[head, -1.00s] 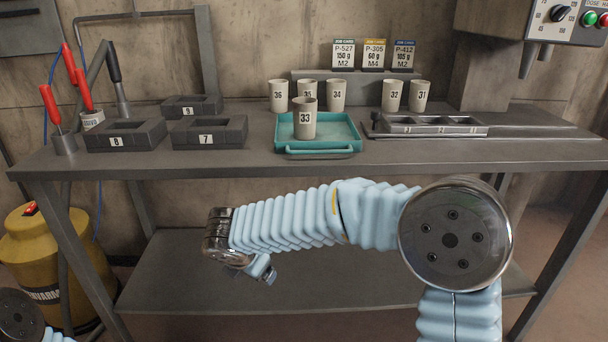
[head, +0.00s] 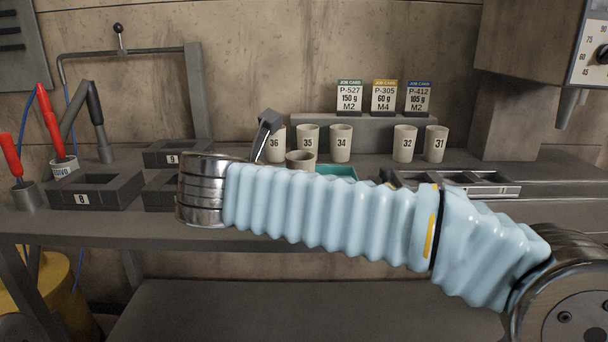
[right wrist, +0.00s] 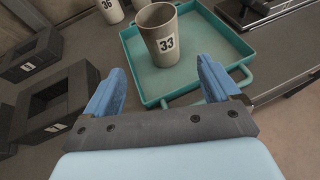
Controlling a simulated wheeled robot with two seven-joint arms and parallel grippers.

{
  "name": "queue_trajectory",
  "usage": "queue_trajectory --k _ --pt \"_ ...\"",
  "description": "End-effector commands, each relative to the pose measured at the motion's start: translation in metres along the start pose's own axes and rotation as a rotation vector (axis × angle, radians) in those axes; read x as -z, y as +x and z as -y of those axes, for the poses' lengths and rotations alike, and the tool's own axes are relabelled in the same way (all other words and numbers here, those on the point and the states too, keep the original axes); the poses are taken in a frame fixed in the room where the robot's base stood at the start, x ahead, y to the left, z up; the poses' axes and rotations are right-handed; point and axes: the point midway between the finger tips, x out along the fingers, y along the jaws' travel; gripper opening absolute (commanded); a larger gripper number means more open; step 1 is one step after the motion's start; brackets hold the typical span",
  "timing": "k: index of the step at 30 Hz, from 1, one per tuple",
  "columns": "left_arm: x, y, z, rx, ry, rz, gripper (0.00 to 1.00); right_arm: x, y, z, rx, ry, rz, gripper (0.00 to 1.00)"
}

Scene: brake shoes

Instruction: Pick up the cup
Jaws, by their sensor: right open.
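A grey-beige cup numbered 33 (right wrist: 160,30) stands upright in a teal tray (right wrist: 218,36) in the right wrist view. In the head view only the cup's upper part (head: 300,160) shows above my right arm, and a strip of the tray (head: 338,170). My right gripper (right wrist: 162,82) is open and empty, its blue fingers spread on the near side of cup 33 and apart from it. In the head view a grey part of this gripper (head: 268,130) overlaps cup 36 (head: 276,146). My left gripper is out of view.
Cups 35 (head: 307,138), 34 (head: 341,142), 32 (head: 404,142) and 31 (head: 436,142) stand behind the tray. Dark block 8 (head: 85,192) and block 9 (head: 172,147) lie left. A slotted rack (head: 465,180) lies right. Job cards (head: 384,96) stand behind.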

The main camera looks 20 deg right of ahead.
Motion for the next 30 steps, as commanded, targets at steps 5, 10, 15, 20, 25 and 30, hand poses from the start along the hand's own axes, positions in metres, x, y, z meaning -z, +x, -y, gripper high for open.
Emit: queue_trajectory --k 5,10,15,20,25,30 --pt "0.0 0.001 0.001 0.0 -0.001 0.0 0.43 0.001 0.041 0.001 0.005 0.0 -0.002 0.89" --pt "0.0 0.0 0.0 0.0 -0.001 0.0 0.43 0.001 0.066 0.001 0.003 0.0 -0.002 0.89" --pt "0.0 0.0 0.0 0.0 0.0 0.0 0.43 0.001 0.08 0.002 0.003 0.001 -0.002 0.89" --pt "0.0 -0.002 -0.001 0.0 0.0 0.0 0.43 0.003 0.107 0.004 0.004 0.0 -0.003 0.89" --pt "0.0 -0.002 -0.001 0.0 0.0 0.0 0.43 0.003 0.122 0.003 0.002 0.001 -0.002 0.89" --pt "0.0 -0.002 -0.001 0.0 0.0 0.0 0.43 0.003 0.123 0.003 0.001 0.001 -0.002 0.89"
